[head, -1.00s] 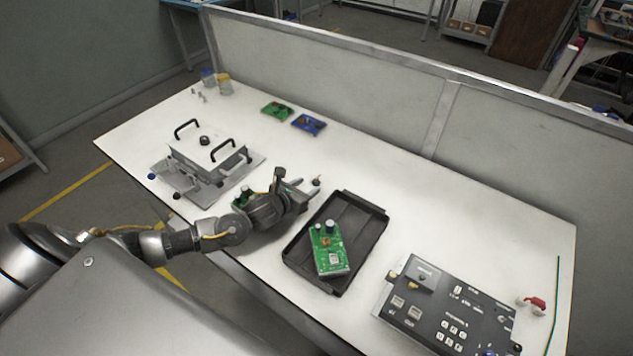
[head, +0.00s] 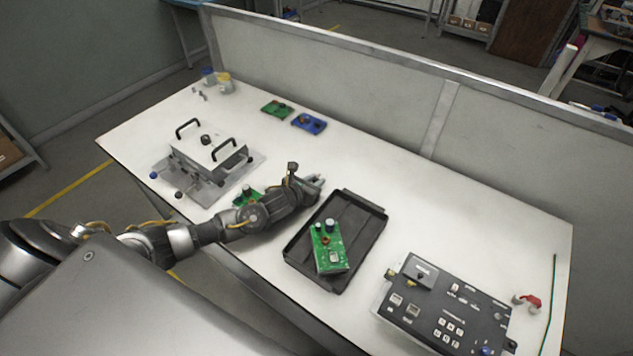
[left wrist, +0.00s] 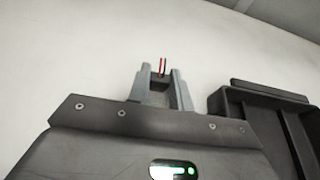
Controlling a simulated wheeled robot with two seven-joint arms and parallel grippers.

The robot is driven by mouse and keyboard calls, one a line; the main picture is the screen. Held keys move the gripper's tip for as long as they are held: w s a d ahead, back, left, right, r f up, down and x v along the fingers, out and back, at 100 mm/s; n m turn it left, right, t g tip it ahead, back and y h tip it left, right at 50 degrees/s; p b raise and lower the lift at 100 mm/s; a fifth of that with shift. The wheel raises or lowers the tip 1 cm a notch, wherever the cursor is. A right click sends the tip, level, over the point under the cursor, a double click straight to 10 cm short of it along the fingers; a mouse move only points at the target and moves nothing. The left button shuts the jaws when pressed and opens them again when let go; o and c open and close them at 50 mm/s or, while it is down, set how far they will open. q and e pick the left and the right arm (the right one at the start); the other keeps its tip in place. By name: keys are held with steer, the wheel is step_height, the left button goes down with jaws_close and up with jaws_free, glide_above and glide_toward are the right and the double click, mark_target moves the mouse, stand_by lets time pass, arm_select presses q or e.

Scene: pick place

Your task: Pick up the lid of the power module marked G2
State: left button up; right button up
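My left gripper (head: 316,182) is low over the table, just left of the black tray's far corner. In the left wrist view its two fingers (left wrist: 161,78) stand apart. A small dark piece with a red and a black wire (left wrist: 162,68) shows between or just beyond the fingertips; I cannot tell if they touch it. No G2 mark is readable, so I cannot tell which thing is the named power module. A pale box with two black handles and a black knob (head: 207,152) stands on a metal plate at the left. My right gripper is not in view.
The black tray (head: 369,217) holds a green circuit board (head: 329,250). A black panel device (head: 445,312) stands at front right. Another green board (head: 247,197) lies partly behind my left arm. Green (head: 276,108) and blue (head: 309,123) boards lie at the back. The table's back right is clear.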

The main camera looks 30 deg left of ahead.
arm_select(q)
jaws_close()
steer(key=shift+r, duration=0.15)
steer(key=shift+r, duration=0.3)
step_height(320, 180, up, 2)
steer(key=shift+r, duration=0.25)
steer(key=s+d+r+b, duration=0.4)
steer(key=s+d+r, duration=0.3)
steer(key=s, duration=0.5)
step_height(320, 180, up, 3)
steer(key=shift+d+f, duration=0.15)
